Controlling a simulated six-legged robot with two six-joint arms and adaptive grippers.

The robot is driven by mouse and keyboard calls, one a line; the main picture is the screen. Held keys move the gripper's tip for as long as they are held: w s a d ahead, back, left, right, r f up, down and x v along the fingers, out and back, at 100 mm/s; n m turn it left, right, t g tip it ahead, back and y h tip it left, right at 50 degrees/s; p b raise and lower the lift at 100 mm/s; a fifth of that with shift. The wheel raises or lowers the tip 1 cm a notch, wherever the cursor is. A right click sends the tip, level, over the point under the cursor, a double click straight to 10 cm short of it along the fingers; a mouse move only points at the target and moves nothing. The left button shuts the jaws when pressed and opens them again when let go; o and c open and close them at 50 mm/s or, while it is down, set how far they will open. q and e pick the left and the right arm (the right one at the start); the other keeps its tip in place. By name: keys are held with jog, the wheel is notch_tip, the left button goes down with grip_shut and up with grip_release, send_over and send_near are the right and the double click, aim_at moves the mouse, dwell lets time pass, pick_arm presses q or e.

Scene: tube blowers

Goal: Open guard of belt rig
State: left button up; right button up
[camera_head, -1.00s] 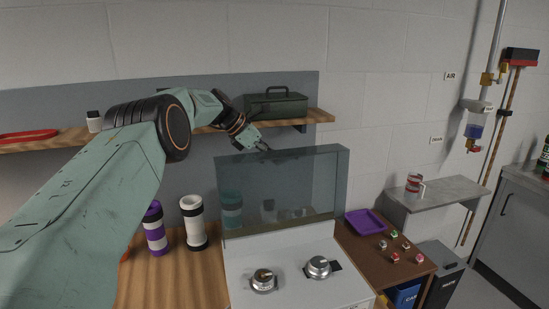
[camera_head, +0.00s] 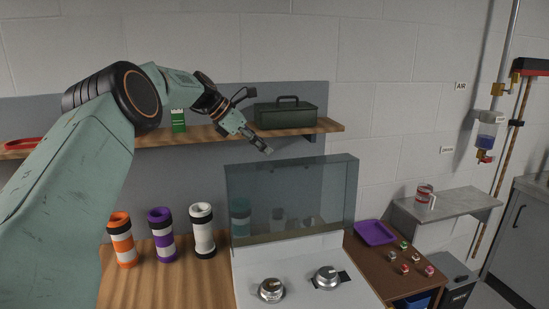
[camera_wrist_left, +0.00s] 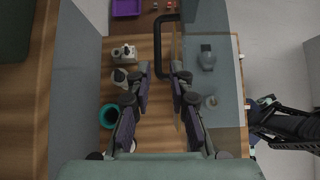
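The guard of the belt rig is a clear bluish panel (camera_head: 290,195) standing upright at the back of the white rig top (camera_head: 300,262). Two silver knobs (camera_head: 271,290) (camera_head: 327,278) sit in front of it. My left gripper (camera_head: 265,149) is just above the panel's top edge. In the left wrist view, the left gripper (camera_wrist_left: 161,72) is open, and a black U-shaped handle (camera_wrist_left: 158,45) beside the translucent panel (camera_wrist_left: 218,85) shows between and beyond its fingertips. I cannot tell whether they touch. A black jointed part (camera_wrist_left: 285,125) at the right may be my right gripper; its state is unclear.
A wooden shelf (camera_head: 215,132) with a green toolbox (camera_head: 286,114) is close behind the gripper. Orange (camera_head: 121,240), purple (camera_head: 161,235) and white (camera_head: 202,231) tubes stand on the bench to the left. A purple tray (camera_head: 375,233) is at right.

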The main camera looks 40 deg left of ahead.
pick_arm(q)
jog(key=v, duration=0.2)
jog(key=shift+s+a+r, duration=0.1)
jog(key=shift+a+r, duration=0.15)
jog(key=shift+s+r, duration=0.1)
jog(key=shift+s, duration=0.05)
dwell(0.4)
